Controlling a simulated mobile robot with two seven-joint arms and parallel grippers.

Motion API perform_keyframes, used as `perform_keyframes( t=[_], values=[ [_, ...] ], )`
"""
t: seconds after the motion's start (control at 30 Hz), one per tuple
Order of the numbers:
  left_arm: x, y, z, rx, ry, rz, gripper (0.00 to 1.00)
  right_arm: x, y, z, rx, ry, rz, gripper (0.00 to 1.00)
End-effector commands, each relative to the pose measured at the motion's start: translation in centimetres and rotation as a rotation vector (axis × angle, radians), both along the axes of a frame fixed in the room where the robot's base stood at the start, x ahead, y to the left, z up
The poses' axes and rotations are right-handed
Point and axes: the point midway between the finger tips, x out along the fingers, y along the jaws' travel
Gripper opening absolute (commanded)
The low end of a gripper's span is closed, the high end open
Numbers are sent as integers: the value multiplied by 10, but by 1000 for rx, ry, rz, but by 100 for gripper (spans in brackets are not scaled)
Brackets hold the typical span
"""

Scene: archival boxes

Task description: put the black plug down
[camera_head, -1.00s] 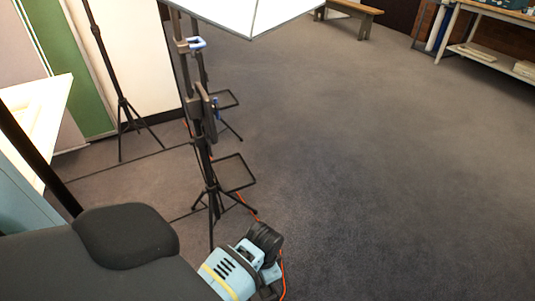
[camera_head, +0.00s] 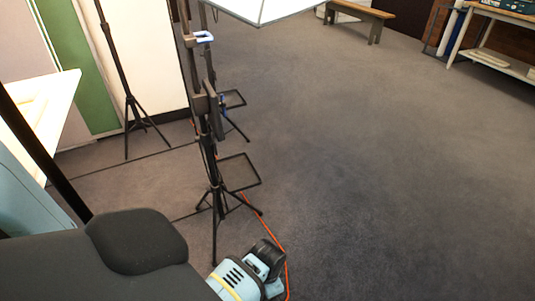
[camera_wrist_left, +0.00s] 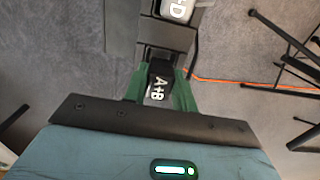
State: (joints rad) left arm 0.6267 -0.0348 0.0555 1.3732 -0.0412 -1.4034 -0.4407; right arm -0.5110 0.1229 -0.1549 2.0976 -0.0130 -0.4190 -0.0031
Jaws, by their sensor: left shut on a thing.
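My left gripper (camera_wrist_left: 159,85) shows its green fingers in the left wrist view. They are shut on the black plug (camera_wrist_left: 158,80), which has white "A+B" lettering. Just above the plug in that view is a dark grey block (camera_wrist_left: 166,35), and at the top edge a part with a white "+D" label (camera_wrist_left: 178,9). I cannot tell whether the plug touches the block. In the head view my light-blue wrist is at the bottom edge; the plug and fingers cannot be made out there. My right gripper is not in view.
A black stand (camera_head: 215,205) with small trays is close beyond my wrist. An orange cable (camera_head: 275,240) lies on the floor beside it. Another tripod (camera_head: 130,110) is at the left. The grey carpet (camera_head: 380,190) is clear to the right; a bench (camera_head: 357,12) is far off.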

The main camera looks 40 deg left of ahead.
Motion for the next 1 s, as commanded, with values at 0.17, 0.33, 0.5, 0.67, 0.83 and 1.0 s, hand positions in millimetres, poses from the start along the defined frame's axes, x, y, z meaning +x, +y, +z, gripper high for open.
perform_keyframes(
  t=[0.17, 0.33, 0.5, 0.67, 0.83, 1.0],
  values=[
    [0, 0, -22, -1, 1, 0, 4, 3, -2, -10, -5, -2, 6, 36],
    [0, 0, -21, 0, -1, 0, 4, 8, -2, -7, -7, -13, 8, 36],
    [0, 0, -23, 0, 0, 0, 4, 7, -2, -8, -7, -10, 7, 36],
    [0, 0, -24, 0, 0, 0, 40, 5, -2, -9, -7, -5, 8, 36],
    [0, 0, -24, 0, 0, 0, 49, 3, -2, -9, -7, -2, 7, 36],
    [0, 0, -24, 0, 0, 0, 49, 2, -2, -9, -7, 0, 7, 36]
  ],
)
